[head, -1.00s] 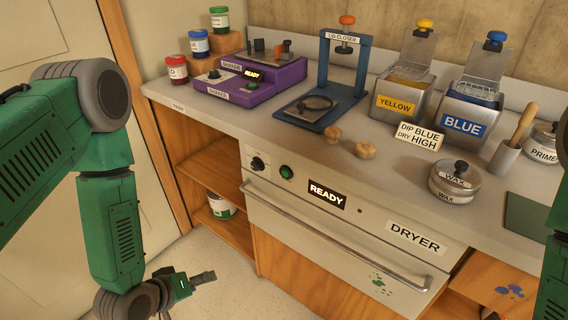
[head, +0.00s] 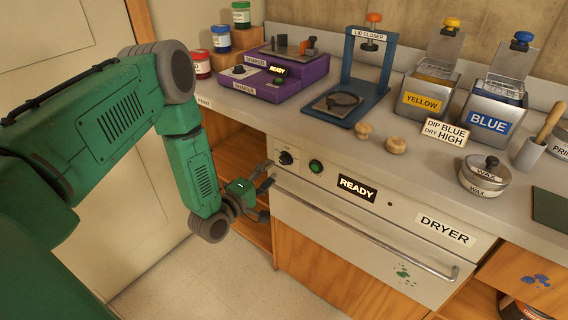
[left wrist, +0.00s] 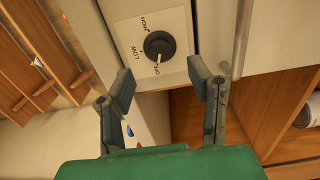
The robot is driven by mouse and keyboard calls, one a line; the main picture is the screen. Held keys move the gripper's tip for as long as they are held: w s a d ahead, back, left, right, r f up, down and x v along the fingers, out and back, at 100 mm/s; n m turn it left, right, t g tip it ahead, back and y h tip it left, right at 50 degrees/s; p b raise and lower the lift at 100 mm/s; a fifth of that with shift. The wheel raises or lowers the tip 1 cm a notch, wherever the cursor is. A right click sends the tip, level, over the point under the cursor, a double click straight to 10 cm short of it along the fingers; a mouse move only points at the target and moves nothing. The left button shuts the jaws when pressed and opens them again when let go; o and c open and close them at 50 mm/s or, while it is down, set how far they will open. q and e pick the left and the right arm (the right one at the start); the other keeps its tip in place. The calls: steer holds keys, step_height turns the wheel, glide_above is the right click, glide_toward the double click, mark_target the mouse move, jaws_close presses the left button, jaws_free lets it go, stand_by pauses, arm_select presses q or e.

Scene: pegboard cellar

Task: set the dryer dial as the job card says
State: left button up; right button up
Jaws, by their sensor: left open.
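The dryer dial (head: 286,158) is a black knob on a white plate at the left end of the dryer's front panel. In the left wrist view the dial (left wrist: 159,46) has marks HIGH and LOW, plus a third mark too small to read surely. Its white pointer faces that third mark, toward my gripper. The job card (head: 445,132) on the counter reads DIP BLUE, DRY HIGH. My left gripper (left wrist: 162,80) is open and empty, its fingers apart just short of the dial, not touching it. In the head view the left gripper (head: 267,190) is below and left of the dial.
The dryer (head: 360,235) has a green button (head: 316,166), a lit READY sign (head: 357,188) and a long handle bar (head: 365,240). The counter above holds a purple shaker (head: 272,75), a blue lid closer (head: 365,75), paint tins and a wax pot (head: 483,175).

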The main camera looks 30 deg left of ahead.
mark_target(281, 162)
arm_select(q)
steer(key=w, duration=0.5)
steer(key=shift+w+a+f, duration=0.1)
steer(key=shift+w, duration=0.2)
steer(key=shift+w+d, duration=0.35)
steer(key=shift+d, duration=0.15)
steer(key=shift+a, duration=0.4)
jaws_close()
